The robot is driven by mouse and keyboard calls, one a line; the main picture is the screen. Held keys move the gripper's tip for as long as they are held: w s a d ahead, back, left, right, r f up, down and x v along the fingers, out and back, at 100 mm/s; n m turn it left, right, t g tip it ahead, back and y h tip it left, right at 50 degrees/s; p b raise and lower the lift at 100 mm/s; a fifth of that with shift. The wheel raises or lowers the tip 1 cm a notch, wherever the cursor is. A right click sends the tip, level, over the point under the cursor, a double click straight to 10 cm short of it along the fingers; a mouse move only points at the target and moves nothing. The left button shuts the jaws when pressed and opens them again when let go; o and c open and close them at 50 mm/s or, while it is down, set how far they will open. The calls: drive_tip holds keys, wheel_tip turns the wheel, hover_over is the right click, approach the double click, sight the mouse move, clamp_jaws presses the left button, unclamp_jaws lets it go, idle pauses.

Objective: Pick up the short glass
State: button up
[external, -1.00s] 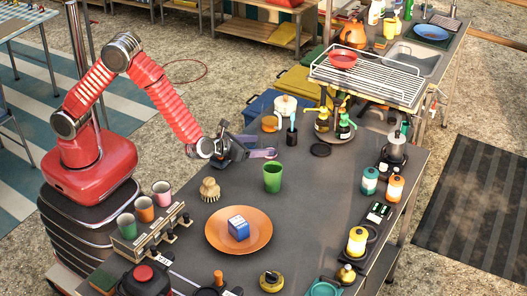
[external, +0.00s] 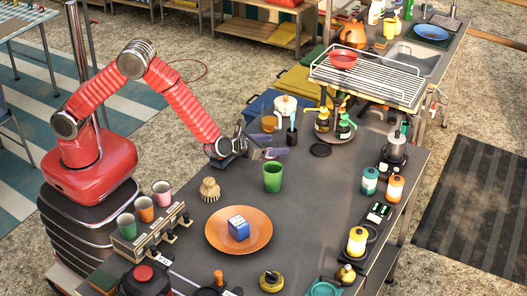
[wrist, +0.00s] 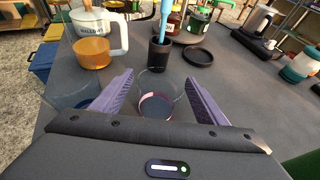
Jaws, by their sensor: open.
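My gripper (wrist: 160,80) is open, its two purple fingers spread on either side of a short clear glass (wrist: 158,103) in the wrist view. The glass stands upright on the dark table, with a pinkish rim line at its base. The front of my gripper hides its near part. In the external view my gripper (external: 272,153) is low over the table, behind the green cup (external: 273,178); I cannot make out the clear glass there. Another clear, bluish glass (wrist: 68,97) stands left of the left finger, partly hidden.
An orange plate (external: 222,247) with a blue box lies nearer the front.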

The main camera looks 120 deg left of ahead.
drive_tip(key=shift+x, duration=1.25)
drive_tip(key=shift+c, duration=0.7)
drive_tip(key=c, duration=1)
drive_tip(key=shift+r, duration=0.1)
wheel_tip(320, 180, up, 10)
drive_tip(key=shift+f, duration=0.1)
